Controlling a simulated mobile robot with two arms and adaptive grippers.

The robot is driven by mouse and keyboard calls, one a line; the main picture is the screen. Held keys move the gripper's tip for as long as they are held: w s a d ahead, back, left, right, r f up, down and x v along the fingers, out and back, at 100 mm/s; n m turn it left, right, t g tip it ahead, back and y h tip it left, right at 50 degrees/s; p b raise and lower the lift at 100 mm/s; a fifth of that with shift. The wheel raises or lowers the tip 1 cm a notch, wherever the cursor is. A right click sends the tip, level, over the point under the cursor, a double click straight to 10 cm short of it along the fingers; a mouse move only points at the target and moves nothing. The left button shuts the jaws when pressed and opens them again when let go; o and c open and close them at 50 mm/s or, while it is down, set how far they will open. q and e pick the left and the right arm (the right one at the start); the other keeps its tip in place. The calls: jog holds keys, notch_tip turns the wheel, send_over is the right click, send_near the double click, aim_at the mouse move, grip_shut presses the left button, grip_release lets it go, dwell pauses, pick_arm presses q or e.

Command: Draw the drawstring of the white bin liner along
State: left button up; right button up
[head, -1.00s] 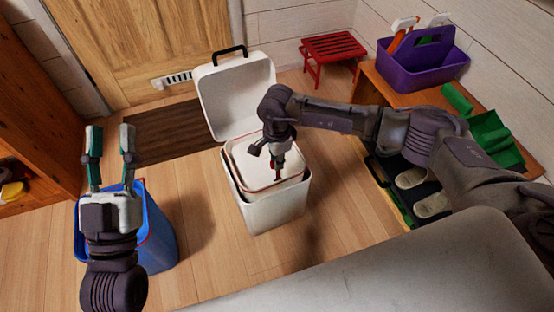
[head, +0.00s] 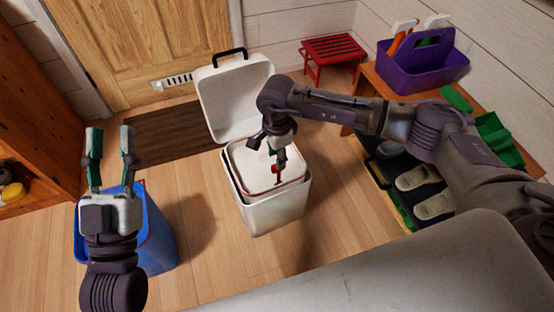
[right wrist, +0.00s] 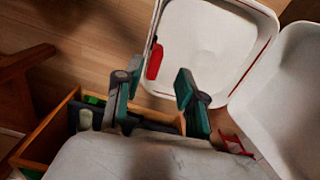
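The white bin (head: 277,213) stands on the floor with its lid (head: 235,98) tipped open. The white bin liner (head: 252,168) lines its opening, with a thin red drawstring along the rim. A red pull tab (head: 277,171) shows by my right gripper (head: 279,160), which is over the bin. In the right wrist view, the red tab (right wrist: 154,61) lies against the liner (right wrist: 205,45), just beyond the gap between my right fingers (right wrist: 158,75), which stand apart. My left gripper (head: 110,148) is open and empty above the blue bin.
The blue bin (head: 160,240) stands at left. A purple caddy (head: 420,70) and green items (head: 497,135) are on a wooden bench (head: 385,90) at right, with slippers (head: 433,205) below. A red stool (head: 333,50) stands behind. Floor between the bins is clear.

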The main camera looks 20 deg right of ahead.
notch_tip(320, 180, up, 9)
dwell(0.8)
